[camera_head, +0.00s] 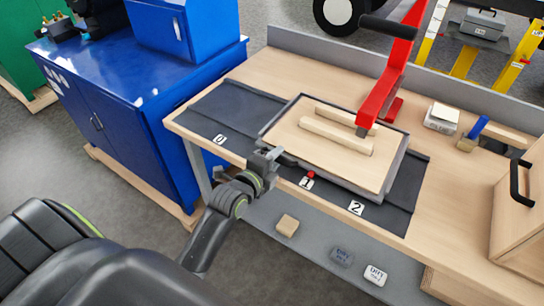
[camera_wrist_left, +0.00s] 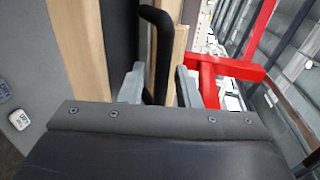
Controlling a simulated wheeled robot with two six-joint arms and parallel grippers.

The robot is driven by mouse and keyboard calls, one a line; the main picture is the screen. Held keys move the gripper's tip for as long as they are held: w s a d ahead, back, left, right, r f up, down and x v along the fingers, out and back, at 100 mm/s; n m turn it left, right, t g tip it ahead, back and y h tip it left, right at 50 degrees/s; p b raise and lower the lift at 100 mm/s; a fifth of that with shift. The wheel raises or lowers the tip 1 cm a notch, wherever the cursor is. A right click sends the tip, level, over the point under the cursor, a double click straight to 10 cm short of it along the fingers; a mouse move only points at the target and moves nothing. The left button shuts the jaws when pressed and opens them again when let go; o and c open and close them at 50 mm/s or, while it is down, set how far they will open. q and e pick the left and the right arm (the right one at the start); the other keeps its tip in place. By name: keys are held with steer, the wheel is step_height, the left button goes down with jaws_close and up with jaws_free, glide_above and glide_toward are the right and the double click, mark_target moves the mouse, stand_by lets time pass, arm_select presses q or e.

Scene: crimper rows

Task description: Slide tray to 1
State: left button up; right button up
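The grey tray (camera_head: 400,160) with a wooden board in it lies on a dark strip (camera_head: 213,108) on the workbench. Number labels 0 (camera_head: 220,139), 1 (camera_head: 307,182) and 2 (camera_head: 356,207) run along the strip's front. A small red knob (camera_head: 311,174) at the tray's front edge is beside label 1, slightly to its right. My left gripper (camera_head: 279,156) is at the tray's front left. In the left wrist view the black handle (camera_wrist_left: 157,55) stands between the fingers of my left gripper (camera_wrist_left: 160,85), which look open around it. Contact is unclear. My right gripper is not in view.
A red lever arm (camera_head: 390,70) stands over the tray's back right. A wooden box (camera_head: 515,215) with a black handle is at the right. A blue cabinet (camera_head: 140,90) stands to the left. Small blocks lie on the lower shelf (camera_head: 310,242). The strip's left part is bare.

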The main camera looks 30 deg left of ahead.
arm_select(q)
steer(key=b+v, duration=0.3)
steer(key=v, duration=1.4)
steer(key=shift+s, duration=0.2)
steer(key=shift+a, duration=0.1)
steer(key=s+a+f+n+g+y, duration=0.1)
steer(key=a+f+n+g, duration=0.15)
steer(key=f, duration=0.85)
steer(key=s+a+f+n+g, duration=0.15)
steer(key=f+n, duration=0.25)
steer(key=f, duration=0.7)
steer(key=a+f+n+g+y, duration=0.1)
steer(key=f+n+g, duration=0.25)
steer(key=f, duration=0.65)
steer(key=s+f+n+g, duration=0.7)
steer(key=s+f+n, duration=0.2)
steer(key=s+f, duration=1.4)
steer(key=shift+s+d+f+n, duration=0.2)
steer(key=shift+s+d+n, duration=0.15)
steer(key=shift+s, duration=0.65)
